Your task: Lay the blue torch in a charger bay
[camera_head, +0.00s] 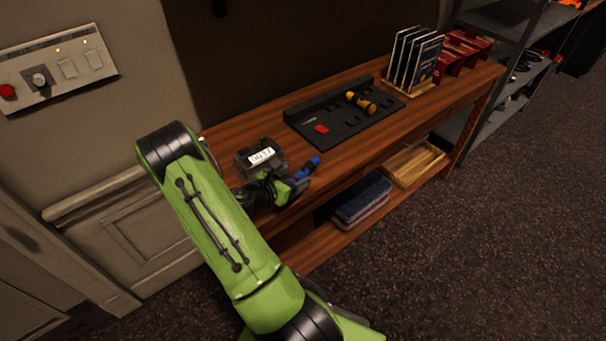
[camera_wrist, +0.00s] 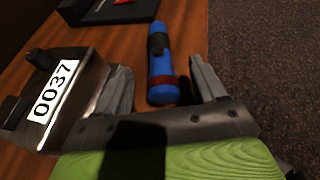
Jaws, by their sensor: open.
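The blue torch (camera_wrist: 160,72) lies on the wooden desk in the wrist view, with a dark band midway and a dark red ring near its close end. It also shows in the head view (camera_head: 306,168), partly hidden by my gripper. My gripper (camera_wrist: 165,88) is open, one finger on each side of the torch's near end. I cannot tell whether either finger touches it. The black charger (camera_head: 345,120) lies farther along the desk and holds a yellow torch (camera_head: 361,103) and a red item (camera_head: 321,129). Its near edge shows in the wrist view (camera_wrist: 110,12).
A dark box labelled 0037 (camera_head: 261,156) stands close beside my gripper's left finger in the wrist view. A rack of upright cards (camera_head: 414,62) and a red rack (camera_head: 462,52) stand at the desk's far end. The desk's front edge is close on the right.

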